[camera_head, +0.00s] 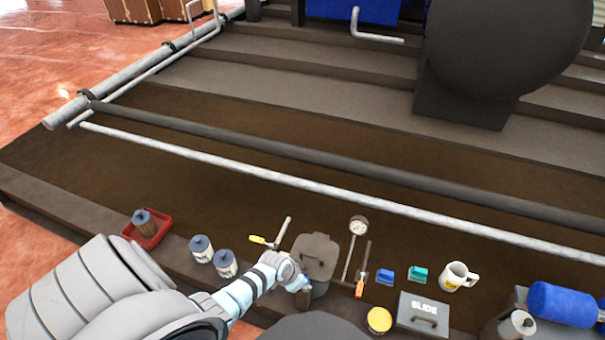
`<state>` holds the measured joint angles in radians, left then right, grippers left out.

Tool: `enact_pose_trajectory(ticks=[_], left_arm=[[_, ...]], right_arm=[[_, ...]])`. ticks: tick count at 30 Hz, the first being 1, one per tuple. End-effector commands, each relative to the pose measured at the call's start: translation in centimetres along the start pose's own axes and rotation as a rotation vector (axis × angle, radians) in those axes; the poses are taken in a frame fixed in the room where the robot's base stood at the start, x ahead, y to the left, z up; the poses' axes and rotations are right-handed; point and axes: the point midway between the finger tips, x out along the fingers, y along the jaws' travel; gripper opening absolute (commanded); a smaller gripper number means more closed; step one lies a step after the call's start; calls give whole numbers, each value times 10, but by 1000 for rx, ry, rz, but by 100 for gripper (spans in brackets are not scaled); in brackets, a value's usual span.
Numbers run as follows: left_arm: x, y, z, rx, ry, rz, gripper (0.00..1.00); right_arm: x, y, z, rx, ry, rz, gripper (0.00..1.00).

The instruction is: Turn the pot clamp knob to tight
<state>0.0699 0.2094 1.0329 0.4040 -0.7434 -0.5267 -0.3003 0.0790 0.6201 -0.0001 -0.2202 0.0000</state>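The pot (316,252) is a dark grey-brown vessel with a flat lid, standing near the front edge of the dark work surface. My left arm comes in from the lower left, and its gripper (300,289) is at the pot's lower left side. A small brown piece (304,299) shows right at the fingers; I cannot tell whether it is the clamp knob. The fingers are too small and hidden to show whether they are open or shut, or whether they touch the knob. My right gripper is not in view.
Left of the pot are two grey canisters (201,248) and a red tray (161,235) holding another. Pipes (300,182) cross behind.

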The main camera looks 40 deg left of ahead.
Motion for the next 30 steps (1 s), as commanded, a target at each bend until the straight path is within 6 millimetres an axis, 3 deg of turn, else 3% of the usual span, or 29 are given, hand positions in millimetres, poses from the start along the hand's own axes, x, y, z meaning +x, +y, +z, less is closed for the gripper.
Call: enact_pose_trajectory(ticks=[13,14,17,26,30], left_arm=[[0,-1,-1,14,1,2,3],[0,-1,-1,14,1,2,33],[0,-1,-1,13,1,2,49],[0,0,0,12,1,4,51],[-9,-1,0,12,2,3,51]], right_arm=[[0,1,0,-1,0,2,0],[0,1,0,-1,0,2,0],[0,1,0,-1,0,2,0],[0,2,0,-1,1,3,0],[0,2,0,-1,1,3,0]])
